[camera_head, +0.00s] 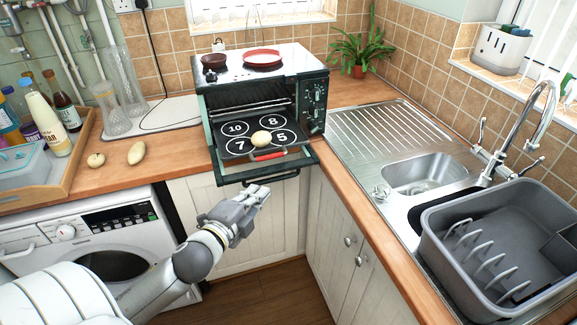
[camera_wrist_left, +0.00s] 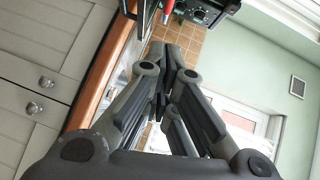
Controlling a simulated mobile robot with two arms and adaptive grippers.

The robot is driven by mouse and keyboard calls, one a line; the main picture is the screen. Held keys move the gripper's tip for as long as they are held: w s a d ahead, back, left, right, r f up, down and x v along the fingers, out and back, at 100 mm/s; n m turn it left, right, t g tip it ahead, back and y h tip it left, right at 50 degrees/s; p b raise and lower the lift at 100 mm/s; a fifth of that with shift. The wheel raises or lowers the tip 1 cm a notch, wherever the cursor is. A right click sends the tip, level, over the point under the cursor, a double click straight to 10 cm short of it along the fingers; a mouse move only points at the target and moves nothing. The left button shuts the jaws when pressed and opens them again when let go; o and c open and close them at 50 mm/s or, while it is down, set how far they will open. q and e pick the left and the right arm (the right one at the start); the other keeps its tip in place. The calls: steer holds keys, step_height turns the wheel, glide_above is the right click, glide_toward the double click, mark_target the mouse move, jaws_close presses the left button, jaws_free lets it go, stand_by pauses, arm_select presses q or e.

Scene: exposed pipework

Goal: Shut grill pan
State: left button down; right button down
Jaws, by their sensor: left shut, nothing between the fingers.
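The grill oven (camera_head: 312,100) stands on the counter with its front open. Its dark grill pan (camera_head: 240,147) sticks out toward me, marked with numbered circles. A pale roundish item (camera_head: 261,137) lies on it. A red handle (camera_head: 269,155) is at the pan's front, above the lowered front edge (camera_head: 262,175). My left gripper (camera_head: 260,191) is shut and empty, just below and in front of that edge, with a small apparent gap. In the left wrist view its fingers (camera_wrist_left: 172,52) point upward toward a red part (camera_wrist_left: 168,9), probably the handle. My right gripper is not in view.
A washing machine (camera_head: 107,242) stands under the counter at left. A wooden tray (camera_head: 72,175) with bottles and two loose round items are left of the oven. The sink (camera_head: 424,172) and a grey dish rack (camera_head: 500,235) are at right.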

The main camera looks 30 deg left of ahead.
arm_select(q)
steer(key=shift+w+a+f+p, duration=0.3)
steer(key=shift+w+a+p, duration=0.3)
steer(key=shift+w, duration=1.5)
steer(key=shift+w+a+f+p, duration=0.25)
steer(key=shift+w+a+p, duration=0.35)
steer(key=shift+w, duration=1.55)
steer(key=shift+w+a+f+p, duration=0.3)
steer(key=shift+w+a+p, duration=0.3)
steer(key=shift+w, duration=1.5)
steer(key=shift+a, duration=0.1)
